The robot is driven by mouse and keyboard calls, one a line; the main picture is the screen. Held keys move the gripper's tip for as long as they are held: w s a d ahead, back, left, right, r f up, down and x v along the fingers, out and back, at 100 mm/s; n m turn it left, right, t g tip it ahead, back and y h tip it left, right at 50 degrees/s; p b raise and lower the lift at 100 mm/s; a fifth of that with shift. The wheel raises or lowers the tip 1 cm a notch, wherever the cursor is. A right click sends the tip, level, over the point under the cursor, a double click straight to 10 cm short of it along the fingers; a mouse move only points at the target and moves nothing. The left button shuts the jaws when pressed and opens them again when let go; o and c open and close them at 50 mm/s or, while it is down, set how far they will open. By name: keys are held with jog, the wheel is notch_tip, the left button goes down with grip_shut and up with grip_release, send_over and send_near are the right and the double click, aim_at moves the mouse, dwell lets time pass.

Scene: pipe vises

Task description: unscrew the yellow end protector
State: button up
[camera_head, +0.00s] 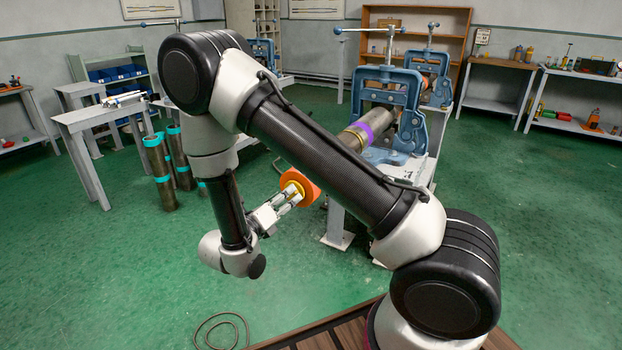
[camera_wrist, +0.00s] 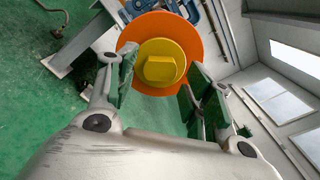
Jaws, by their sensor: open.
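The yellow end protector (camera_wrist: 161,69) has a round body with a raised block-like grip in its middle and faces my wrist camera. A wide orange disc (camera_wrist: 194,45) surrounds it. In the head view the yellow protector (camera_head: 292,190) and the orange disc (camera_head: 312,187) show just beyond my fingertips. My gripper (camera_wrist: 160,82) is open, with one finger on each side of the raised grip in the wrist view. I cannot tell whether the fingers touch it. A pipe (camera_head: 346,139) with a purple band runs from the vise toward the disc, its middle hidden behind my arm.
A blue pipe vise (camera_head: 386,95) stands on a grey stand, with another behind it. Several pipes with teal bands (camera_head: 157,172) stand on the floor at left, beside a grey table (camera_head: 95,115). A cable (camera_head: 220,325) lies in front. The green floor at right is clear.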

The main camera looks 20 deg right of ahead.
jog(key=shift+s+a, duration=0.15)
jog(key=m, duration=3.5)
jog(key=shift+m, duration=0.3)
